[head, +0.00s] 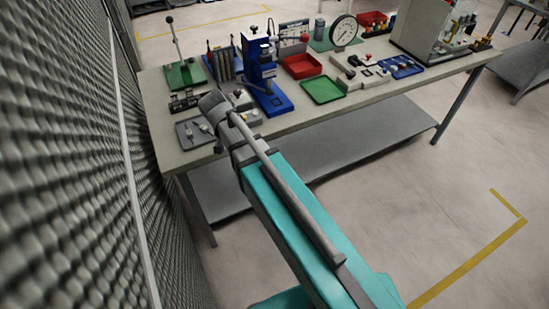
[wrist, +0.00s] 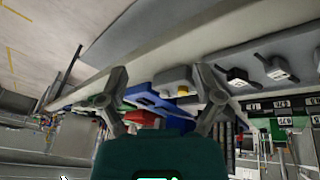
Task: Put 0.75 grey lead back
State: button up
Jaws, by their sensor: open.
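My gripper (wrist: 159,73) is open in the wrist view, its fingers spread wide with nothing between them. In the head view the arm's end hides its fingertips, above the near left of the bench. Dark grey leads (wrist: 237,77) with white labels lie on the grey tray (wrist: 300,62), beside my gripper in the wrist view. I cannot tell which one is the 0.75 lead. The tray also shows in the head view (head: 185,128). A black rack with white labels (wrist: 262,106) stands beyond the tray; it also shows in the head view (head: 184,103).
A blue press (head: 272,99) stands close right of the arm's end. A green lever stand (head: 185,75) is behind the rack. Red (head: 302,66) and green (head: 322,90) trays lie farther right on the bench (head: 300,112). A mesh wall (head: 60,150) runs along the left.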

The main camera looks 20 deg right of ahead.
jog(key=s+d+f+n+g+y, duration=0.1)
jog(key=s+d+n+g+y, duration=0.1)
jog(key=s+d+n, duration=0.3)
jog(key=shift+s+d+n+y, duration=0.3)
jog(key=shift+s+d+y, duration=0.4)
jog(key=shift+s+d, duration=2.1)
jog(key=shift+s+a, duration=0.6)
jog(key=shift+a, duration=0.05)
